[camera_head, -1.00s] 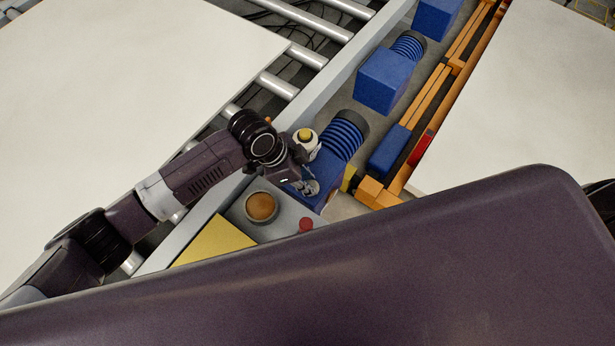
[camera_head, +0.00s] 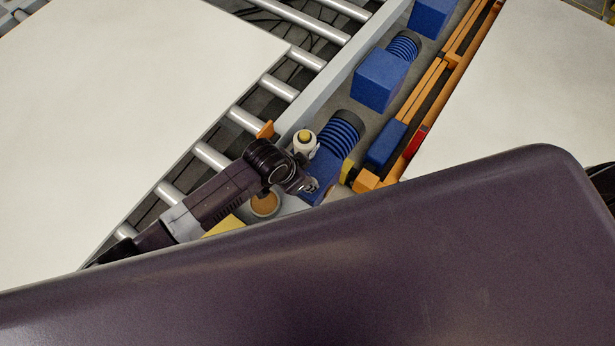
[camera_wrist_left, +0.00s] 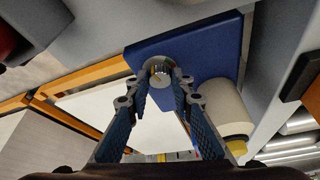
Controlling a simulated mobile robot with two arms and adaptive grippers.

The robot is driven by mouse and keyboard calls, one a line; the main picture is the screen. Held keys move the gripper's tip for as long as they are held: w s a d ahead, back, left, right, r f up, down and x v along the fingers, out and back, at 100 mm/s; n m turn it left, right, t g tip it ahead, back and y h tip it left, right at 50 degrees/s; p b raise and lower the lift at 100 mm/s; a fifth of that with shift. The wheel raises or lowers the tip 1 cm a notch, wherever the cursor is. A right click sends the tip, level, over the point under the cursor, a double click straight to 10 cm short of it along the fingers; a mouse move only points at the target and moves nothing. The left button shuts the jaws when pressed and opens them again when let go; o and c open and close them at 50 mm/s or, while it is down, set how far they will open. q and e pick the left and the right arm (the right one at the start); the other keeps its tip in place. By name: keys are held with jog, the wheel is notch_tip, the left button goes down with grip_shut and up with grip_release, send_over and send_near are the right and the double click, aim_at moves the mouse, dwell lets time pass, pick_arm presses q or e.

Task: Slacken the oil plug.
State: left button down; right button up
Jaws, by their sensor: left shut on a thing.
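The oil plug (camera_wrist_left: 159,69) is a small round metallic piece on the face of a blue block (camera_wrist_left: 205,55) in the left wrist view. My left gripper (camera_wrist_left: 160,78) is shut on the plug, with one fingertip on each side of it. In the head view my left gripper (camera_head: 307,186) is at the near end of the blue block (camera_head: 323,178), below the ribbed blue motor part. The plug is hidden there behind the gripper. My right gripper is not in view.
A white cylinder with a yellow cap (camera_head: 305,140) stands close beside the gripper. A round brown-topped pot (camera_head: 265,205) and a yellow plate (camera_head: 225,226) lie under my left arm. Conveyor rollers (camera_head: 247,121) run at left, orange rails (camera_head: 432,92) at right.

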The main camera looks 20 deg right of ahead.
pick_arm(q)
jog(key=c, duration=1.7)
grip_release()
jog(key=v, duration=1.2)
